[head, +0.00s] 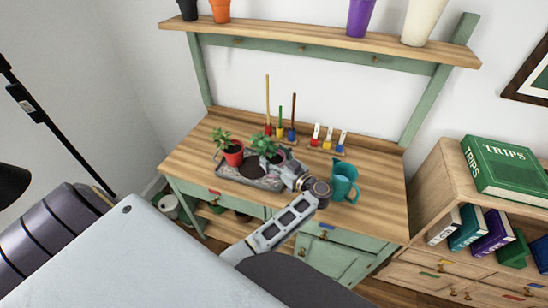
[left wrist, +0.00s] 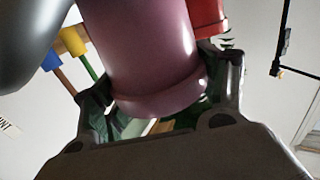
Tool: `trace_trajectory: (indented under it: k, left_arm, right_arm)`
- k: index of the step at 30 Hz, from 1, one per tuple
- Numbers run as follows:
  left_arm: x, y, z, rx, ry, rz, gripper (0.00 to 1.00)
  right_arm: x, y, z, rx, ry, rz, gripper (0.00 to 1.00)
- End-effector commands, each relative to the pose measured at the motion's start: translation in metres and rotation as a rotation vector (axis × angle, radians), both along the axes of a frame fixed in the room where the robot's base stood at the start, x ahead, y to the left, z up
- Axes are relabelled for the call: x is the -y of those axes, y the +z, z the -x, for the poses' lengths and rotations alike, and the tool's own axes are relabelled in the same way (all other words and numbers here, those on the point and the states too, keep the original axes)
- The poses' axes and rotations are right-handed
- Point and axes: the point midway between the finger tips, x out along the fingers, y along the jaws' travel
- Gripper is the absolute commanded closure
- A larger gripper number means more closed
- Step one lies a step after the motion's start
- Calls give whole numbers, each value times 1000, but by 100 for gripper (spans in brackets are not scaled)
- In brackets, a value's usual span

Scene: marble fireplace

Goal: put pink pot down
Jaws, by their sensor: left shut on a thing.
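The pink pot (left wrist: 150,55) fills the middle of the left wrist view, between the two fingers of my left gripper (left wrist: 162,95). Green leaves show beside and below it there. In the head view my left gripper (head: 287,168) is over the bench at the right end of the grey tray (head: 232,176), and it hides most of the pot. A leafy plant (head: 264,144) shows just beyond the gripper. I cannot tell whether the pot's base touches anything. My right gripper is not in view.
A red pot (head: 233,156) with a plant stands at the tray's left, beside dark soil. A teal watering can (head: 343,182) stands close right of my gripper. Several coloured hand tools (head: 292,133) line the back. The wooden bench top (head: 382,200) is clear at the right.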

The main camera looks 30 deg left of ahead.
Motion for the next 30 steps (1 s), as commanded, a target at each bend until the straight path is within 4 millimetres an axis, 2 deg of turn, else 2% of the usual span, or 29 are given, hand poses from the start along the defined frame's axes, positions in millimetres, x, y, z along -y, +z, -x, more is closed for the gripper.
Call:
trace_trajectory:
  k: [5,6,10,30]
  left_arm:
    - [0,-2,0,2,0,-2,81]
    - [0,-2,0,0,0,-1,24]
    - [0,-2,0,0,0,-1,7]
    - [2,1,0,-1,0,0,6]
  right_arm:
    - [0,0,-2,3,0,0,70]
    - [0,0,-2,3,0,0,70]
    - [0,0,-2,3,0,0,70]
    - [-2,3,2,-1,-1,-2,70]
